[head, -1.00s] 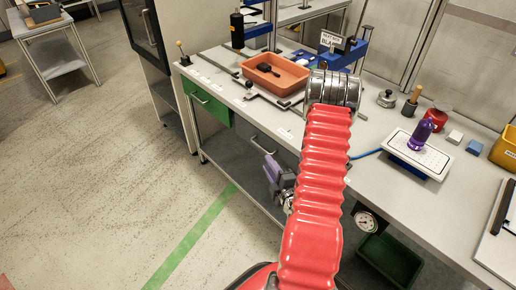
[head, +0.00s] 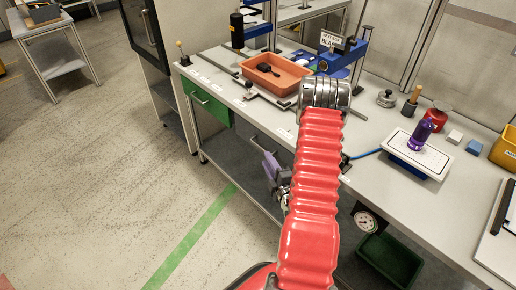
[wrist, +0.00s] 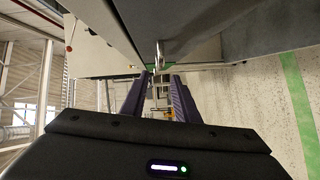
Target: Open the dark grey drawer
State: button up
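The dark grey drawer (head: 246,128) is under the bench top, just right of the green drawer (head: 207,103). Its front looks flush with the bench, and my arm hides its right part. Its metal bar handle (head: 260,145) shows beside my gripper (head: 271,164), which has purple fingers and is in front of the drawer. In the wrist view, the handle (wrist: 160,52) is straight ahead, in line with the gap between the fingers of my gripper (wrist: 160,82). The fingers are apart, with nothing held. I cannot tell whether the handle is between the fingertips.
The bench top (head: 215,62) carries an orange tray (head: 275,75), a blue clamp stand (head: 345,55) and a purple bottle (head: 421,134) on a white plate. A dark green bin (head: 390,260) and a gauge (head: 366,221) are below on the right. The floor (head: 110,170) at left is clear.

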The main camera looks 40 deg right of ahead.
aim_at(259, 146)
jog(key=x, duration=0.9)
jog(key=shift+w+d, duration=0.15)
jog(key=shift+w, duration=0.25)
jog(key=shift+c, duration=0.5)
grip_shut()
